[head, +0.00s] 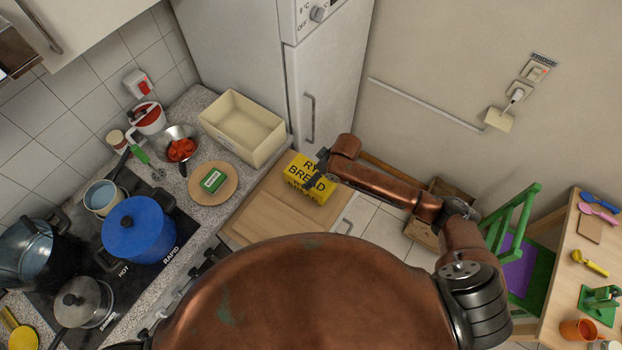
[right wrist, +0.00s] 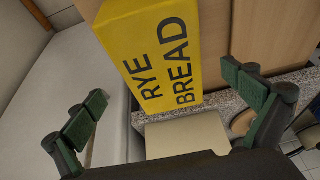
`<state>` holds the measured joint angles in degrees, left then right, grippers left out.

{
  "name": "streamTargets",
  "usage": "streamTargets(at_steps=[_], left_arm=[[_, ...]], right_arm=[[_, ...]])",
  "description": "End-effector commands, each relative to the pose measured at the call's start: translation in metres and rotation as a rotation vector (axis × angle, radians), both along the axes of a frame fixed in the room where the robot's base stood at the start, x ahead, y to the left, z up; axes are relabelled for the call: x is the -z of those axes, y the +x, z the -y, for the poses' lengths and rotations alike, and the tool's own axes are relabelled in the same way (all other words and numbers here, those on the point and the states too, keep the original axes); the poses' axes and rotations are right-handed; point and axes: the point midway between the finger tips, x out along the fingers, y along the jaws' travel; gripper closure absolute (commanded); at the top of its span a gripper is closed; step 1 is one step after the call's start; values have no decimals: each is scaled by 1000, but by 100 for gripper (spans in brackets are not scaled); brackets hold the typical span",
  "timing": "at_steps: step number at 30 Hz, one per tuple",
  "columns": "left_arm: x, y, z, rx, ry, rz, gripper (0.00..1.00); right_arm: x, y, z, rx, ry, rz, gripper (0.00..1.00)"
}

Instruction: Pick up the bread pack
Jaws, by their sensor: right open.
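The bread pack (head: 306,183) is a yellow box lettered "RYE BREAD" in black, lying in front of the fridge at a light wooden surface in the head view. It fills the upper middle of the right wrist view (right wrist: 165,60). My right gripper (head: 318,173) is at the pack's right side in the head view and covers a little of it. In the right wrist view my right gripper (right wrist: 163,90) is open, its two dark green fingers apart and the pack's lower end showing between them. Contact cannot be told. My left gripper is not in view.
A cream open box (head: 242,130) stands on the granite counter by the fridge (head: 330,85). A round board (head: 212,196) with a green pack and a colander (head: 180,140) are beside it. Several pots stand on the hob at left. A green chair (head: 515,230) is at right.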

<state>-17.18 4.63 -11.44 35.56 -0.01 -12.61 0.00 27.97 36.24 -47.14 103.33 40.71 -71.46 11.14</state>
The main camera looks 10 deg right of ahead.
Motion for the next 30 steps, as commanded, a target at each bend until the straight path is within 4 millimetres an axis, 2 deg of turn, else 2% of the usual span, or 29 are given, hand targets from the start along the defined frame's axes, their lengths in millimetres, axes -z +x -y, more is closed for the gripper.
streamTargets(at_steps=[15,24,30], left_arm=[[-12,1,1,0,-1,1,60],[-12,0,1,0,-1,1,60],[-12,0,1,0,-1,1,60]], right_arm=[[56,18,-19,0,-1,1,0],[62,19,-21,-1,0,2,0],[62,19,-20,-1,0,2,13]])
